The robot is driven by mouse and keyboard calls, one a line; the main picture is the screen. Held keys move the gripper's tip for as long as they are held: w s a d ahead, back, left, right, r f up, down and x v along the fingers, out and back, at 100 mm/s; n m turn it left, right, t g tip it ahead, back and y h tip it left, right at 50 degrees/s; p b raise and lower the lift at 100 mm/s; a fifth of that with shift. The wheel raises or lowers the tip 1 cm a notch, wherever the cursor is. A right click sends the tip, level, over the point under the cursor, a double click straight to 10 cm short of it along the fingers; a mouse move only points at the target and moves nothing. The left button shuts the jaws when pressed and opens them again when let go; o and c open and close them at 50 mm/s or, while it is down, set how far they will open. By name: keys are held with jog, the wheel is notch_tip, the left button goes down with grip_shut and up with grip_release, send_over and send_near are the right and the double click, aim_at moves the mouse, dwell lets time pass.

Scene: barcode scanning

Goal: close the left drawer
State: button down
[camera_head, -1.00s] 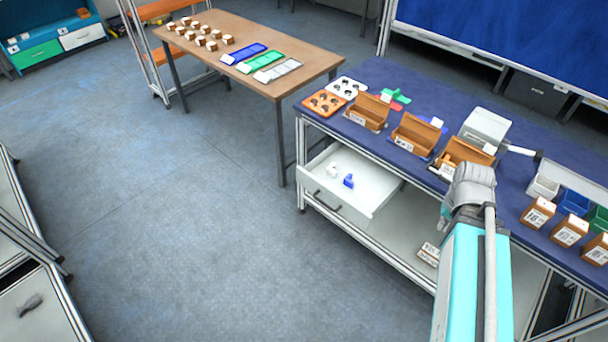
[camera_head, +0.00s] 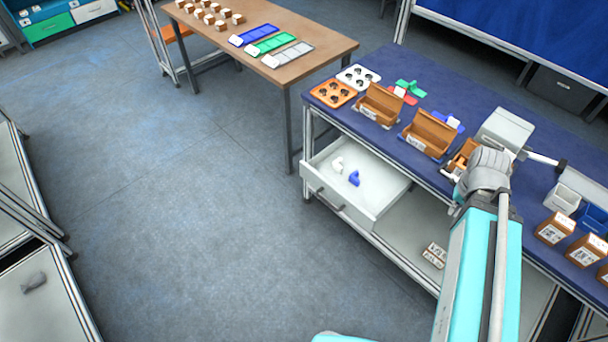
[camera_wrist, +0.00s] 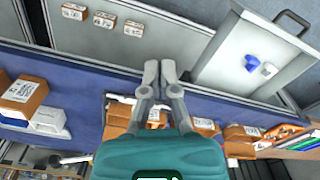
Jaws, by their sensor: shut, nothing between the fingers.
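The left drawer (camera_head: 372,207) is pulled out from under the blue-topped workbench. It is white, with a dark bar handle (camera_head: 326,198) on its front. A white piece (camera_head: 337,164) and a blue piece (camera_head: 354,178) lie inside it. In the wrist view the open drawer (camera_wrist: 222,70) is at the upper right, with its handle (camera_wrist: 291,22) at the far corner. My gripper (camera_wrist: 160,64) is shut and empty, over the bench's front edge, to the left of the drawer and apart from it. In the head view my arm hides the gripper.
Open cardboard boxes (camera_head: 428,135) and an orange tray (camera_head: 334,93) stand on the bench (camera_head: 395,150). Small labelled boxes (camera_head: 434,255) lie on the lower shelf. A brown table (camera_head: 330,42) stands behind the drawer. The floor (camera_head: 215,220) in front of the drawer is clear.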

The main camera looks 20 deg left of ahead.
jog(key=w+a+f+n+t+h+b, duration=0.1)
jog(key=w+a+f+n+b, duration=0.3)
jog(key=a, duration=0.4)
jog(key=w+a+f+n+t+h+b, duration=0.1)
jog(key=a+f+n+b, duration=0.35)
jog(key=a+n, duration=0.3)
jog(key=w+a+f+n+t+h+b, duration=0.1)
jog(key=w+a+f+n+h+b, duration=0.15)
jog(key=a+f+n+b, duration=0.4)
jog(key=s+a+f+n+t+b, duration=0.1)
jog(key=s+a+n+b, duration=0.1)
jog(key=a, duration=0.8)
jog(key=s+a+f+n+t+b, duration=0.2)
jog(key=a+n+b, duration=0.2)
jog(key=a+n, duration=0.3)
jog(key=s+a+f+n+t+y+b, duration=0.1)
jog(key=a+n+b, duration=0.3)
jog(key=a, duration=1)
jog(key=shift+s+a+f+n+t, duration=0.3)
jog(key=shift+s+a+t, duration=0.1)
jog(key=shift+t, duration=0.3)
jog(key=shift+d, duration=0.1)
